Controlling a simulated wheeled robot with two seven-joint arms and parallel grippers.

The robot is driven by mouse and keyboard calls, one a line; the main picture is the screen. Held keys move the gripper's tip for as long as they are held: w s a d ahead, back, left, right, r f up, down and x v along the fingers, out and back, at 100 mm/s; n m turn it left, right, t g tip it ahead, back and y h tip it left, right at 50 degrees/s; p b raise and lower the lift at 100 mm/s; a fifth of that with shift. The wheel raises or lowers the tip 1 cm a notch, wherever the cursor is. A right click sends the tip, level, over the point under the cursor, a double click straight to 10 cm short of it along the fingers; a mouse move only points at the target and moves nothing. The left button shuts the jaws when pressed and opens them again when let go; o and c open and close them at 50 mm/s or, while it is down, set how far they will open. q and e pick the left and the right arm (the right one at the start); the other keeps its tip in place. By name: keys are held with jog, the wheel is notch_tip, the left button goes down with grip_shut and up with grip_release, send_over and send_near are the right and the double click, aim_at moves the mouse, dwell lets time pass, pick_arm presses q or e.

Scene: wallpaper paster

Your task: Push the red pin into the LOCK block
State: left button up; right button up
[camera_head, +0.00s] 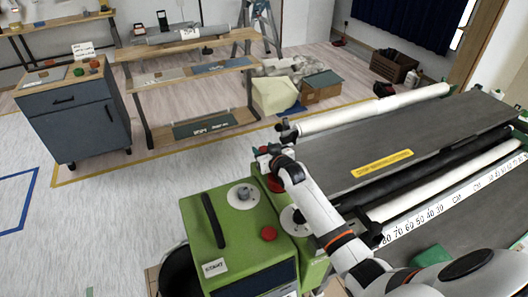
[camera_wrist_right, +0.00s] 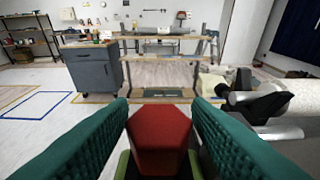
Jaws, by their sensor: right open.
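A red block-like piece (camera_wrist_right: 160,138), which looks like the red pin, stands between the two teal fingers of my right gripper (camera_wrist_right: 160,115) in the right wrist view. The fingers are open on either side of it. I cannot tell whether they touch it. In the head view my right gripper (camera_head: 265,155) is at the far corner of the green machine (camera_head: 232,215), with red (camera_head: 273,183) showing just below it. Green edges flank the foot of the red piece in the wrist view; they may be the LOCK block, but no LOCK label is readable. My left gripper is not in view.
A red knob (camera_head: 268,233) and a START label (camera_head: 214,267) are on the green machine. A dark table (camera_head: 400,150) with white rollers (camera_head: 375,108) lies to the right. A blue-grey cabinet (camera_head: 75,118) and a wooden shelf (camera_head: 190,75) stand farther back across open floor.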

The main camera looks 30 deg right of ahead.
jog(key=shift+w+f, duration=0.1)
jog(key=shift+w, duration=0.15)
jog(key=c, duration=0.7)
